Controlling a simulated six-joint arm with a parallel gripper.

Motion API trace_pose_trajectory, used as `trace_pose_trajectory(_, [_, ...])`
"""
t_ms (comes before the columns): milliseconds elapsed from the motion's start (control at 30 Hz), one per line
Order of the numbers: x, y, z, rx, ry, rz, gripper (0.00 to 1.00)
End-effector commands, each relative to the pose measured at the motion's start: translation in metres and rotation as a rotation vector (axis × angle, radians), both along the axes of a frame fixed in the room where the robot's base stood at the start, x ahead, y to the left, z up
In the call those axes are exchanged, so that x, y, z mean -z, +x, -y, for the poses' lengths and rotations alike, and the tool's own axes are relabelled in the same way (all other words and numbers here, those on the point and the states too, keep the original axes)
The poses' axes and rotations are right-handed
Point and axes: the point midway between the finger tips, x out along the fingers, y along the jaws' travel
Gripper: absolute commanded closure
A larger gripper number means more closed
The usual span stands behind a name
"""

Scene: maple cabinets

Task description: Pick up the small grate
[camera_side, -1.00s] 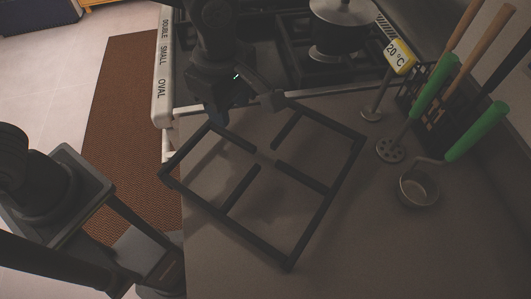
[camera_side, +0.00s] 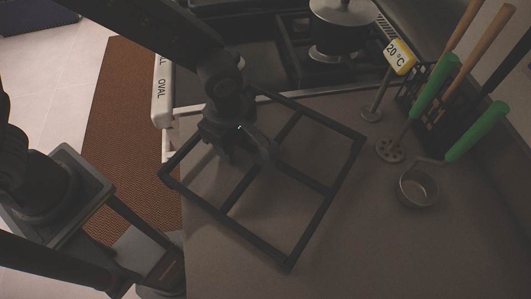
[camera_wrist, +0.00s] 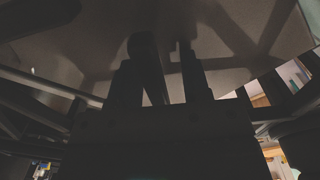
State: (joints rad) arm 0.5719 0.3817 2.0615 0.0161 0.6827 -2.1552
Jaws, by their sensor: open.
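The small grate (camera_side: 313,219) is a dark square frame with inner bars, lying flat on the grey counter. My gripper (camera_side: 248,154) is over its upper-left part in the side view and hides some of the inner bars. My gripper also shows in the wrist view (camera_wrist: 158,80), with its two fingers apart. A dark bar (camera_wrist: 147,62), seemingly part of the grate, shows between the fingers, nearer the left one. The wrist view is dark, and I cannot tell whether a finger touches the bar.
A stove (camera_side: 285,62) with a pot (camera_side: 340,28) stands at the back. A yellow-headed thermometer (camera_side: 399,56), green-handled utensils (camera_side: 476,131) and a small ladle cup (camera_side: 418,190) are to the right. The counter in front of the grate (camera_side: 400,260) is clear.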

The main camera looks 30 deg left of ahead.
Motion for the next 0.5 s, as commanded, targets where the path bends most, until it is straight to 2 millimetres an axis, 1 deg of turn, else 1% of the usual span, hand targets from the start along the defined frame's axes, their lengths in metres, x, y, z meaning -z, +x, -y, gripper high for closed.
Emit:
trace_pose_trajectory(100, [-0.0003,0.0001,0.0,0.0,0.0,0.0,0.57])
trace_pose_trajectory(500, [-0.0007,0.0001,0.0,0.0,0.0,0.0,0.96])
